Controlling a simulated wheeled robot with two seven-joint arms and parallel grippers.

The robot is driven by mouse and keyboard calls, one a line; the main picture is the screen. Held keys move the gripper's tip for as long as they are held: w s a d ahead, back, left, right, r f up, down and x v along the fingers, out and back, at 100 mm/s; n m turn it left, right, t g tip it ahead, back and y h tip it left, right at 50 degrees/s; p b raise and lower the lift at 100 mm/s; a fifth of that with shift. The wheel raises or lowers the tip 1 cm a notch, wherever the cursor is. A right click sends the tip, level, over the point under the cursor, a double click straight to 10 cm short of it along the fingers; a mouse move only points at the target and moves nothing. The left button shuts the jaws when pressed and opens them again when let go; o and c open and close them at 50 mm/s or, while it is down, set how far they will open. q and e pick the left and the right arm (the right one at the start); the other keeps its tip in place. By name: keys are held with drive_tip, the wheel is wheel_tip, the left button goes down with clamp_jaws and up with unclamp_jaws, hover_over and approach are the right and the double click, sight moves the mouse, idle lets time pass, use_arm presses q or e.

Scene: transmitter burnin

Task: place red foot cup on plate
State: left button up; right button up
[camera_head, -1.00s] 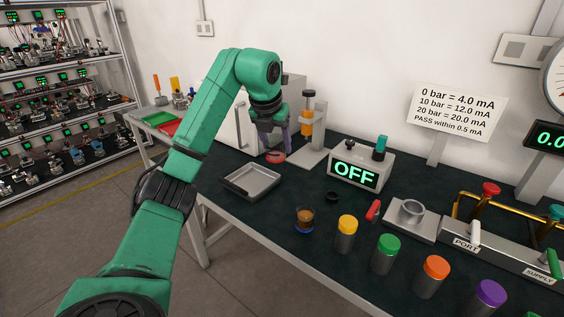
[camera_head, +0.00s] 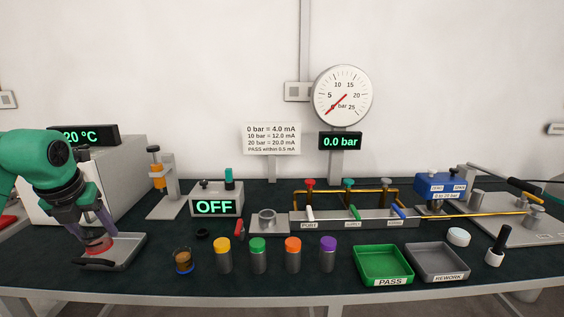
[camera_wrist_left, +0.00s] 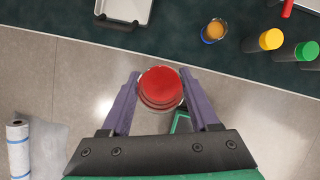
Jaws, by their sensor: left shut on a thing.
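My left gripper (camera_head: 96,236) is shut on the red foot cup (camera_head: 99,246) at the far left of the head view. In the left wrist view, the cup's red round face (camera_wrist_left: 160,84) sits between the purple fingers, with a clear rim showing around it. There the held cup appears over the floor, just outside the bench's front edge. In the head view it overlaps the grey tray (camera_head: 128,249), which also shows in the left wrist view (camera_wrist_left: 125,9). I cannot tell which surface is the plate. The right gripper is out of view.
A blue-footed amber cup (camera_head: 183,261) stands right of the tray. Yellow (camera_head: 223,256), green (camera_head: 258,256), orange (camera_head: 293,256) and purple (camera_head: 328,256) capped cylinders follow. A dispenser stand (camera_head: 165,205) and OFF box (camera_head: 216,204) stand behind. Green PASS (camera_head: 383,282) and grey REWORK (camera_head: 438,277) trays lie right.

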use_arm(q)
drive_tip(key=shift+s+d+f+m+h, duration=0.15)
drive_tip(key=shift+s+d+m, duration=0.1)
drive_tip(key=shift+s+m, duration=0.15)
drive_tip(key=shift+s+d+f+m+h, duration=0.15)
drive_tip(key=shift+s+d+m, duration=0.1)
drive_tip(key=shift+s+m, duration=0.15)
drive_tip(key=s+d+f+m+g+h+p, duration=0.1)
drive_tip(key=d+f+m+g+h+p, duration=0.3)
drive_tip(key=d+f+m, duration=1)
drive_tip(key=s+d+f+m+g+y, duration=0.1)
drive_tip(key=s+m, duration=0.5)
drive_tip(key=m, duration=0.6)
drive_tip(key=s+d+f+m+g+y, duration=0.2)
drive_tip(key=s+d+f+m, duration=0.4)
drive_tip(key=m, duration=0.6)
drive_tip(key=shift+s+f+g, duration=0.3)
drive_tip(key=shift+g, duration=0.6)
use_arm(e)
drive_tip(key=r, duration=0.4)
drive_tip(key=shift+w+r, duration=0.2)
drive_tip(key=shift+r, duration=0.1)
use_arm(q)
drive_tip(key=shift+d, duration=0.2)
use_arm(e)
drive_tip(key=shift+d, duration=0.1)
